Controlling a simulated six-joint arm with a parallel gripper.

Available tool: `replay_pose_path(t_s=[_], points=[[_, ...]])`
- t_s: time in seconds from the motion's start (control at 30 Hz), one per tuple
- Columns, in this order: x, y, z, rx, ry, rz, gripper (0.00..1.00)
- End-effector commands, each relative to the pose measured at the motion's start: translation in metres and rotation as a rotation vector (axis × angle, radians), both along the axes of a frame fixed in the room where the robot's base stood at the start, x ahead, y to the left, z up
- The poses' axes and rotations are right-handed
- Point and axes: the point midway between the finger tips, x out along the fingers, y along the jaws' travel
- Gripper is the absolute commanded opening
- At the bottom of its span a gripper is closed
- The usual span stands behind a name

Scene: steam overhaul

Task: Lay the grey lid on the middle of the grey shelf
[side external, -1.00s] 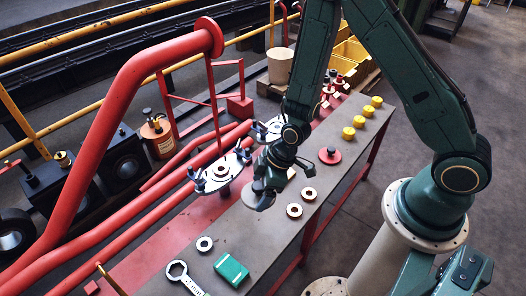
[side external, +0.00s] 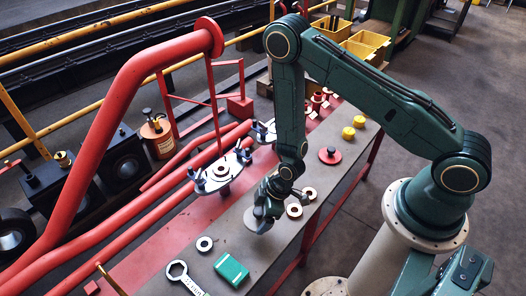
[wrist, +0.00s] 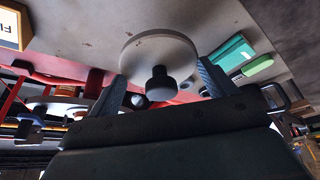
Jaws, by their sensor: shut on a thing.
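The grey lid is a flat round disc with a dark knob; in the wrist view the lid (wrist: 150,50) fills the upper middle, its knob toward my fingers. My gripper (side external: 265,224) is shut on the lid by its knob. In the side view only part of the lid (side external: 251,217) shows, left of my fingers. The grey shelf (side external: 218,248) is the long grey top running from lower left to upper right under my gripper. I cannot tell whether the lid touches it or hangs just above.
A green box (side external: 231,268), a wrench (side external: 184,279) and a pale ring (side external: 204,244) lie toward the near end. Two rings (side external: 294,210), a red disc (side external: 330,155) and yellow pieces (side external: 348,133) lie beyond my gripper. A flanged plate (side external: 222,174) with bolts stands left, by red pipes.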

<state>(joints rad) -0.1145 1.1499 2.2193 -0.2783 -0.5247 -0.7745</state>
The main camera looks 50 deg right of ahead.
Motion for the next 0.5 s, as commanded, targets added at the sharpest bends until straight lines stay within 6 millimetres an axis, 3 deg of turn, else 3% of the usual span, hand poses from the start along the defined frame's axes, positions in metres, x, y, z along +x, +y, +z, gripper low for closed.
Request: replay_pose_path(t_s=[0.2,0.5], points=[[0.000,0.000,-0.024,0.001,0.000,-0.001,0.41],[0.001,0.000,-0.031,0.001,-0.002,0.000,0.41]])
